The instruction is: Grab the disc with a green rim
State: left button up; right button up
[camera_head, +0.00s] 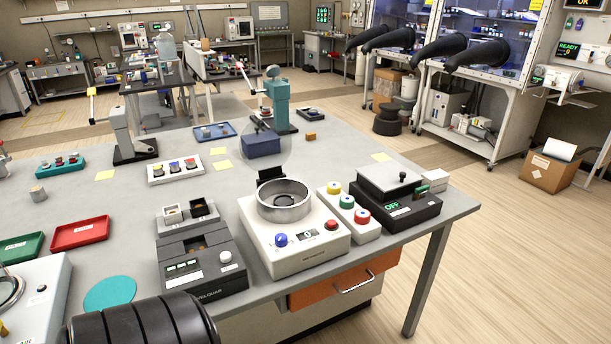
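A white block (376,232) on the right part of the table holds three small discs in a row. The middle disc has a green rim (347,201) and a pale top. Neither of my grippers shows in the head view.
A white device with a round metal bowl (284,209) stands left of the block. A black box with a lid and handle (399,204) stands right of it. A grey device (201,265) stands further left. The table's (458,205) right corner is bare.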

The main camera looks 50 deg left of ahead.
aim_at(346, 201)
jog(key=u, duration=1.4)
